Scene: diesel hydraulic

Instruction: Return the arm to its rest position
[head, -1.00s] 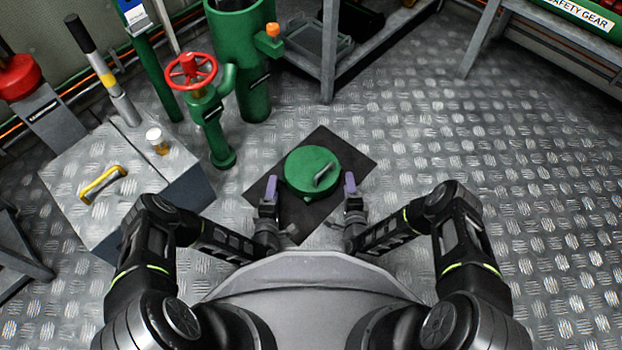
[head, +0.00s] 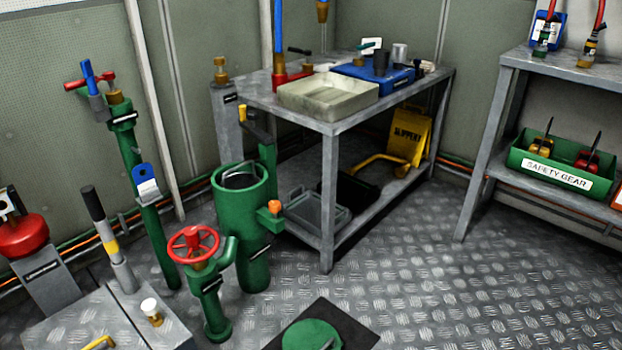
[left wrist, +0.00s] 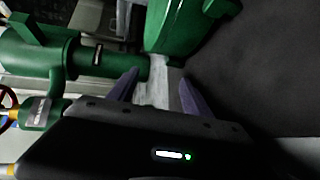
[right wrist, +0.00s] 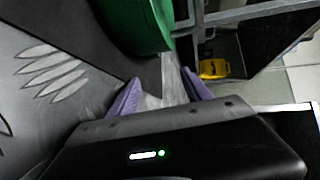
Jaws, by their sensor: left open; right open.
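Neither gripper nor arm shows in the head view. In the left wrist view my left gripper (left wrist: 156,92) has its purple fingers apart with nothing between them. In the right wrist view my right gripper (right wrist: 162,95) also has its purple fingers apart and empty. A round green lid (head: 311,335) lies on a dark mat (head: 352,340) at the bottom of the head view, cut off by the edge. Green round surfaces also show just beyond the fingers in the left wrist view (left wrist: 180,25) and right wrist view (right wrist: 140,25).
A green pipe with a red handwheel (head: 194,246) and an open green cylinder (head: 243,215) stand left of the mat. A metal workbench (head: 328,190) is behind, with a tray (head: 328,105) on top. A shelf with a safety gear bin (head: 550,172) is at right. Floor right of the mat is clear.

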